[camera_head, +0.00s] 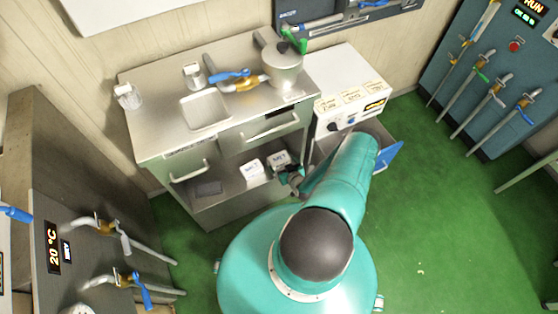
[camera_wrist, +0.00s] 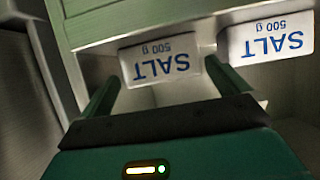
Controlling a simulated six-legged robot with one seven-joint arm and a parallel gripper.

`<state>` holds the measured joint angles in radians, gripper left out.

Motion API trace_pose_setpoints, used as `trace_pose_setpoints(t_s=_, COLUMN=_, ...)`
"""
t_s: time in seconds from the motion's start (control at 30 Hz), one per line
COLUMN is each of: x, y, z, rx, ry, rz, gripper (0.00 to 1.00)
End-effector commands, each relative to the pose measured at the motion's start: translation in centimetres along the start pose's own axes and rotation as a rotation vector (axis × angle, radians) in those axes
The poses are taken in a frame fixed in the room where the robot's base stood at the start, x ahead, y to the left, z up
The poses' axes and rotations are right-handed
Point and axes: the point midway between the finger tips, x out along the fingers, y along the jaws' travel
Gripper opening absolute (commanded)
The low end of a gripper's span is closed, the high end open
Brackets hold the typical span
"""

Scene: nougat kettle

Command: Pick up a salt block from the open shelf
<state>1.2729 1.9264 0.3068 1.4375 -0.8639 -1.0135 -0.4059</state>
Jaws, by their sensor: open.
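Two white salt blocks with blue "SALT 500 g" lettering sit side by side on the open shelf (camera_head: 225,194) under the counter. In the head view the left salt block (camera_head: 251,168) is clear and the right salt block (camera_head: 279,158) is just beyond my gripper (camera_head: 290,178). In the wrist view the lettering is upside down. One salt block (camera_wrist: 160,60) lies ahead, between the lines of my open fingers (camera_wrist: 160,88), with a gap before it. The other salt block (camera_wrist: 266,38) is to the right, outside the right finger. My gripper is empty.
The metal counter (camera_head: 160,75) with a sink (camera_head: 205,111) and kettle (camera_head: 282,68) stands above the shelf. A drawer front (camera_wrist: 150,22) overhangs the blocks. Green floor is free at right.

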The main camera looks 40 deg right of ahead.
Motion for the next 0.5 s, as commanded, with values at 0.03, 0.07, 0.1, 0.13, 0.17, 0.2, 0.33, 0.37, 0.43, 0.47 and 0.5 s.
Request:
trace_pose_setpoints(t_s=0.03, x=0.7, y=-0.1, z=-0.1, rx=0.000, ry=0.002, rz=0.001, gripper=1.00)
trace_pose_setpoints(t_s=0.07, x=1.1, y=-0.1, z=0.0, rx=0.000, ry=0.001, rz=0.001, gripper=1.00)
trace_pose_setpoints(t_s=0.1, x=1.8, y=-0.2, z=-0.1, rx=0.001, ry=0.002, rz=0.001, gripper=1.00)
trace_pose_setpoints(t_s=0.13, x=2.4, y=-0.2, z=-0.1, rx=0.000, ry=0.001, rz=0.001, gripper=1.00)
trace_pose_setpoints(t_s=0.17, x=2.9, y=-0.2, z=-0.1, rx=0.000, ry=0.002, rz=0.002, gripper=1.00)
trace_pose_setpoints(t_s=0.2, x=3.4, y=-0.3, z=-0.1, rx=0.000, ry=0.001, rz=0.000, gripper=1.00)
trace_pose_setpoints(t_s=0.33, x=4.7, y=-0.2, z=-0.2, rx=0.000, ry=0.001, rz=0.001, gripper=1.00)
trace_pose_setpoints(t_s=0.37, x=4.8, y=-0.3, z=-0.2, rx=0.000, ry=0.000, rz=0.000, gripper=1.00)
trace_pose_setpoints(t_s=0.43, x=4.8, y=-0.2, z=-0.2, rx=-0.001, ry=0.000, rz=0.000, gripper=1.00)
trace_pose_setpoints(t_s=0.47, x=4.8, y=-0.2, z=-0.2, rx=-0.001, ry=0.000, rz=0.000, gripper=1.00)
trace_pose_setpoints(t_s=0.5, x=4.8, y=-0.2, z=-0.2, rx=-0.001, ry=0.000, rz=0.000, gripper=1.00)
